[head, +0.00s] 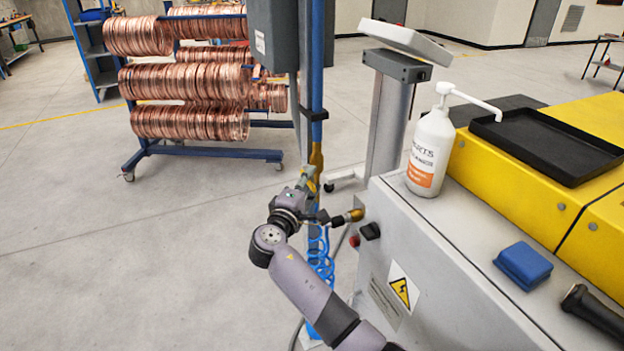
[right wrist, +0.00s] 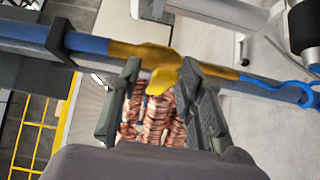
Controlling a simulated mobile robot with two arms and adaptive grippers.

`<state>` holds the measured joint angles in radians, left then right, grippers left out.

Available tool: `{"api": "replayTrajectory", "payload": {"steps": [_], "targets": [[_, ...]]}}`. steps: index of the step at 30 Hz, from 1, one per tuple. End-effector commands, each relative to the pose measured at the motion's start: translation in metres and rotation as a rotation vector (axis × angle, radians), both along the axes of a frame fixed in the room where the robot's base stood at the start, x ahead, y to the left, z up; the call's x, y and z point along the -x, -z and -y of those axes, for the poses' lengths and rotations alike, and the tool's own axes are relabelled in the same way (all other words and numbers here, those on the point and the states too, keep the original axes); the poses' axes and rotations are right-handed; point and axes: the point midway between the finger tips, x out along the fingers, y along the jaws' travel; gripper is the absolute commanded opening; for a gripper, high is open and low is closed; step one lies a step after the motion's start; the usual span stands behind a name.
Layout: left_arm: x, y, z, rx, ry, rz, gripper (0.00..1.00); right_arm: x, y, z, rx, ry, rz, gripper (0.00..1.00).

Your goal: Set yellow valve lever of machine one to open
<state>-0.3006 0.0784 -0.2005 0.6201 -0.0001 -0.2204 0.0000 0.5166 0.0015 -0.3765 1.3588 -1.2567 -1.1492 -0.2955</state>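The yellow valve (head: 316,159) sits on a vertical blue pipe (head: 317,80) to the left of the machine. In the right wrist view its yellow body (right wrist: 139,50) lies along the blue pipe, and the yellow lever (right wrist: 162,80) sticks out toward my right gripper. My right gripper (head: 307,178) is at the valve. In the right wrist view its two fingers (right wrist: 159,68) stand apart on either side of the lever, with gaps showing; firm contact cannot be made out. My left gripper is not in view.
The grey and yellow machine (head: 450,270) stands close on the right, with a white pump bottle (head: 429,152), black tray (head: 547,143) and blue block (head: 523,264) on it. A coiled blue hose (head: 321,258) hangs below the valve. Copper coils (head: 190,122) fill a rack behind; floor at left is clear.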

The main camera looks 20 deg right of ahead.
Motion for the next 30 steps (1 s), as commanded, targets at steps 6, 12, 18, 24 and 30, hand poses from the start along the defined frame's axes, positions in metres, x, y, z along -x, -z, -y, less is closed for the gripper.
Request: {"api": "replayTrajectory", "payload": {"steps": [6, 12, 18, 24, 30], "targets": [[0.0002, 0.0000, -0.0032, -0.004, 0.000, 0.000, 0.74, 0.0001, 0.0002, -0.0001, 0.000, 0.000, 0.000, 0.30], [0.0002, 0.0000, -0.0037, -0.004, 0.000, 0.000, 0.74, 0.0000, 0.0002, 0.0000, -0.001, 0.000, -0.001, 0.16], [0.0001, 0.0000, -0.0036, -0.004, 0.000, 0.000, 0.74, 0.0000, 0.0003, 0.0000, -0.001, 0.000, -0.001, 0.03], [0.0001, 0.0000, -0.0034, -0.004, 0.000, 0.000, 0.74, 0.0001, 0.0004, 0.0001, -0.001, 0.000, -0.001, 0.00], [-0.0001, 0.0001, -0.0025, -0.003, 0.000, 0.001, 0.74, 0.0001, 0.0005, 0.0001, -0.001, 0.000, -0.001, 0.00]]}}
